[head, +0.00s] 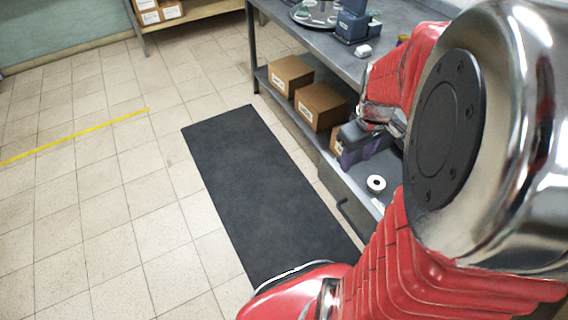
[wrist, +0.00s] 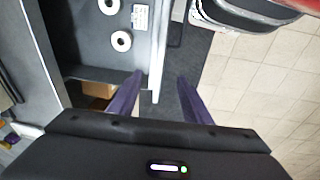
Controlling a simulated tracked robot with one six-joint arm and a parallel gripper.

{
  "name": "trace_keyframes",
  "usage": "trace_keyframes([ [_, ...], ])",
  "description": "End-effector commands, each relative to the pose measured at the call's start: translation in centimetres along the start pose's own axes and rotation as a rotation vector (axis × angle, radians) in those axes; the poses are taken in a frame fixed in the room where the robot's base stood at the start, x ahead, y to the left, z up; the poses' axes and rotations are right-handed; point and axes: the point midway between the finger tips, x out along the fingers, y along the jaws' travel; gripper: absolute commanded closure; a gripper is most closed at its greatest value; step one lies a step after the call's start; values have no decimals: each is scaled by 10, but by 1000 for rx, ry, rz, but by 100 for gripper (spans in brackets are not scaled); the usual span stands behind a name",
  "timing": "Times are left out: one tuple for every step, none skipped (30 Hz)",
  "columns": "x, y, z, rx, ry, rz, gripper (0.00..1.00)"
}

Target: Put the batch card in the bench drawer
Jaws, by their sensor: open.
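The bench drawer (head: 343,187) is pulled out below the bench top, its dark handle facing the mat. In the wrist view its grey floor (wrist: 88,48) holds a small white printed card (wrist: 140,17), which looks like the batch card, lying flat near the front wall. I cannot read it. My gripper (wrist: 157,92) is open and empty, with its purple fingers apart and the drawer's front edge showing between them. In the head view my gripper (head: 352,155) is over the drawer, partly hidden by my arm.
Two white rolls (wrist: 121,41) (wrist: 109,6) lie in the drawer; one roll (head: 376,183) shows in the head view. Cardboard boxes (head: 321,105) (head: 290,74) stand on the lower shelf. A dark mat (head: 260,190) lies on clear tiled floor beside the bench (head: 335,45).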

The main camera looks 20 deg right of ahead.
Motion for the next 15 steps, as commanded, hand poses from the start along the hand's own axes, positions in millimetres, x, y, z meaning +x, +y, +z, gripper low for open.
trace_keyframes([
  [-11, -13, -6, -5, 20, 8, 55],
  [-18, -20, -9, -2, 31, 12, 55],
  [-26, -29, -12, 1, 46, 16, 55],
  [-31, -36, -14, 3, 57, 19, 55],
  [-36, -43, -16, 6, 68, 20, 55],
  [-44, -52, -18, 9, 83, 22, 55],
  [-50, -59, -20, 11, 94, 24, 55],
  [-55, -66, -20, 14, 105, 24, 55],
  [-62, -76, -22, 18, 121, 25, 55],
  [-67, -83, -22, 20, 133, 24, 55],
  [-72, -90, -22, 22, 145, 24, 55],
  [-79, -99, -23, 26, 161, 23, 55],
  [-84, -106, -22, 29, 172, 21, 55],
  [-89, -113, -22, 31, 184, 19, 55],
  [-95, -122, -21, 34, 200, 15, 55],
])
